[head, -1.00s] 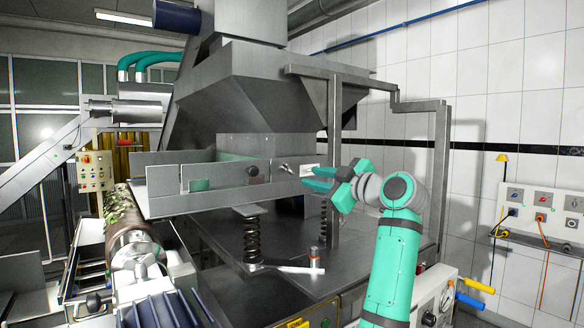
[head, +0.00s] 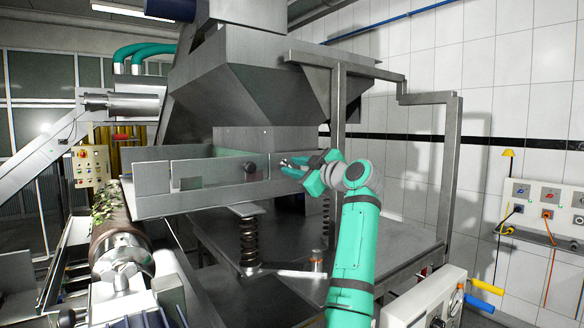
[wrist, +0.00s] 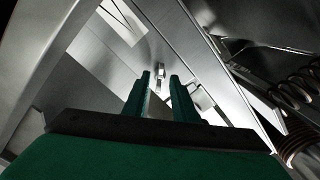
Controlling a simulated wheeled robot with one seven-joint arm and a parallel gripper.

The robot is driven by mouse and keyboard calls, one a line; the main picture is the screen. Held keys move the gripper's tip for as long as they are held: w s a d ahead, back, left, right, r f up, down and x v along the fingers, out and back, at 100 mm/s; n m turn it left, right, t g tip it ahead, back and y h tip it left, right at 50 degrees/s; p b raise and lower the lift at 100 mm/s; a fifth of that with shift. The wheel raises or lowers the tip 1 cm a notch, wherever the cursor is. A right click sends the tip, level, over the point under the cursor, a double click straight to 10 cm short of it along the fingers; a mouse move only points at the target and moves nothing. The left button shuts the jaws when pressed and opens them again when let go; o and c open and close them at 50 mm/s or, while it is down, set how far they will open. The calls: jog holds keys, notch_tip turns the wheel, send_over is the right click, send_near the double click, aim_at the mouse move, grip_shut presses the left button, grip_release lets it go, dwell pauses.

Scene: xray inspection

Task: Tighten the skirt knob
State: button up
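The skirt panel (head: 215,199) is a long grey metal plate below the hopper. A round black knob (head: 249,167) sits on its face. Further right, a small metal knob (head: 283,161) shows at my fingertips; it looks like the skirt knob, though I cannot be sure which one is meant. My gripper (head: 291,167) has green fingers pointing left at this metal knob. In the wrist view the small metal knob (wrist: 160,70) lies just ahead of the gap between the fingers (wrist: 160,79). The fingers are apart, with nothing visibly held; contact cannot be told.
A coil spring (head: 249,240) stands below the panel, above a flat metal table (head: 215,238). A metal frame post (head: 337,110) rises behind my gripper. A roller with leafy material (head: 108,222) is at left, and a control box (head: 425,300) is at lower right.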

jog(key=shift+w+a, duration=0.35)
jog(key=shift+w, duration=0.2)
jog(key=shift+c, duration=0.6)
grip_shut()
